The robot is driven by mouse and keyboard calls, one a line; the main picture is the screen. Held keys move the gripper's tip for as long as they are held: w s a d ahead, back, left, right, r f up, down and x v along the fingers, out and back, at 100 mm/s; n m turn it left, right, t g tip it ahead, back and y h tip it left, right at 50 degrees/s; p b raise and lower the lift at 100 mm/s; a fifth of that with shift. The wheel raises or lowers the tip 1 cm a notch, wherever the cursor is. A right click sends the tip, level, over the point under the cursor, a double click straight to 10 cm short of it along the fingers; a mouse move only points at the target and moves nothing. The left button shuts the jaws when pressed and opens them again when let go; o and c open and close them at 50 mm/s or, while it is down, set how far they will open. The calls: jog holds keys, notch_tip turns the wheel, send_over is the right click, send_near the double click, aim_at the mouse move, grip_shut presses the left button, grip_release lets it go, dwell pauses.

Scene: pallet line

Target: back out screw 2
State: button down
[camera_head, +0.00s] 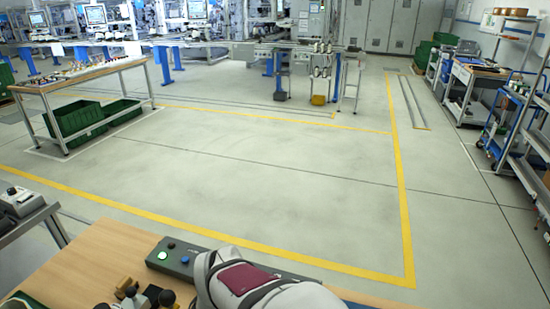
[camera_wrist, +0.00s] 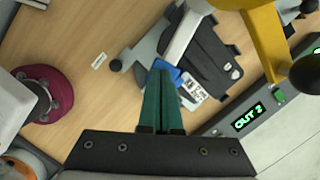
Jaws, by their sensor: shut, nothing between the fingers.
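In the wrist view my gripper (camera_wrist: 163,76) has two green fingers pressed together with nothing between them. Their tips point at a small blue piece (camera_wrist: 165,70) beside a dark holder (camera_wrist: 207,66). I cannot tell whether they touch it. A white label card (camera_wrist: 193,87) lies at the holder's lower edge. A dark panel carries a green lit display (camera_wrist: 249,116) reading "OUT 2". I cannot make out screw 2 or any numbered screw head. In the head view my gripper is not visible.
In the head view a control box (camera_head: 174,258) stands on the wooden bench (camera_head: 95,255).

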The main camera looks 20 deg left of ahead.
jog(key=shift+f, duration=0.25)
dwell(0.7)
dwell(2.9)
notch_tip(320, 180, up, 9)
jog(key=shift+r, duration=0.15)
dwell(0.6)
jog(key=d+f+n+t, duration=0.1)
jog(key=d+f+n, duration=0.15)
jog(key=d, duration=1.75)
jog(key=s+d+f+n, duration=0.2)
jog(key=s+d, duration=0.2)
jog(key=d, duration=0.1)
jog(key=shift+s+d+t, duration=0.3)
jog(key=shift+s+d, duration=0.1)
